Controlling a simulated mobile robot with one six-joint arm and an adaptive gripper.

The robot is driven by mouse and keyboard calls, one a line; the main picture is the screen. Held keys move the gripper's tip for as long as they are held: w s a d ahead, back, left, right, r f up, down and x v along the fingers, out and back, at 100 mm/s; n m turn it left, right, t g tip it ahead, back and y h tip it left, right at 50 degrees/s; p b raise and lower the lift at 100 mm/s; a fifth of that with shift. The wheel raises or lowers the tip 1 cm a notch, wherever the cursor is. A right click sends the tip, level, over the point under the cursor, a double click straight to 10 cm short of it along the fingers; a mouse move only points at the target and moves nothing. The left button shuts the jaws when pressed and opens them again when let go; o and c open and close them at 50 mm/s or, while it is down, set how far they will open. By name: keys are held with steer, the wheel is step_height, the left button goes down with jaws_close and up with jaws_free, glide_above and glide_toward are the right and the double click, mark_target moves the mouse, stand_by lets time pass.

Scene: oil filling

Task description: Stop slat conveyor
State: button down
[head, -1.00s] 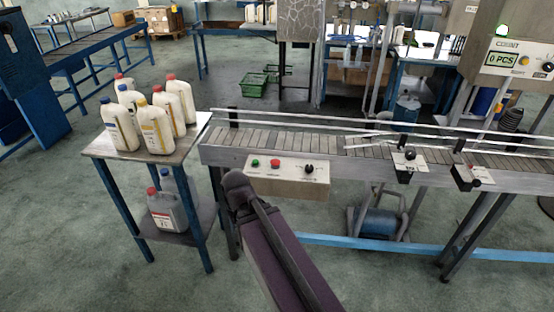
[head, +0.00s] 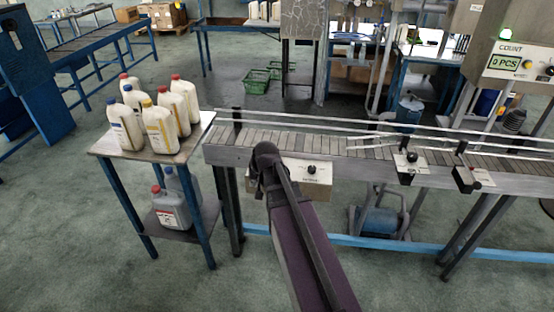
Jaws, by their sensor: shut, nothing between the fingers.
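The slat conveyor (head: 310,141) runs from the middle to the right edge of the head view. Its control panel (head: 318,182) is a pale box on the front side, with a black knob (head: 312,170) showing on its right half. My dark purple arm reaches up from the bottom, and its rounded joint covers the left half of the panel, so the green and red buttons there are hidden. My gripper does not show; the arm blocks the view there. I cannot tell whether anything touches the panel.
A small table (head: 186,150) with several white bottles (head: 160,130) stands left of the conveyor, with grey jugs (head: 172,210) on its lower shelf. Two sensor boxes (head: 408,165) (head: 472,179) stick out from the conveyor front. A counter box (head: 515,62) reads 0 PCS. The front floor is clear.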

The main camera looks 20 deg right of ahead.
steer(key=w+d+r+m+t+p, duration=0.1)
steer(key=w+d+r+m+t, duration=0.1)
steer(key=w+d, duration=0.3)
steer(key=w+d+r+m+t+h+p, duration=0.1)
steer(key=w+d+r+m+t, duration=0.2)
steer(key=d, duration=0.7)
steer(key=w+r, duration=0.2)
steer(key=w, duration=0.1)
steer(key=shift+w, duration=0.3)
steer(key=shift+f, duration=0.1)
step_height(320, 180, down, 8)
steer(key=b, duration=0.8)
steer(key=shift+a+f, duration=0.1)
steer(key=shift+f, duration=0.05)
steer(key=shift+s+f+b, duration=0.1)
steer(key=shift+f+b, duration=0.9)
steer(key=shift+b, duration=0.15)
stand_by(1.3)
steer(key=shift+r, duration=0.2)
steer(key=shift+r+p, duration=0.75)
steer(key=shift+p, duration=0.2)
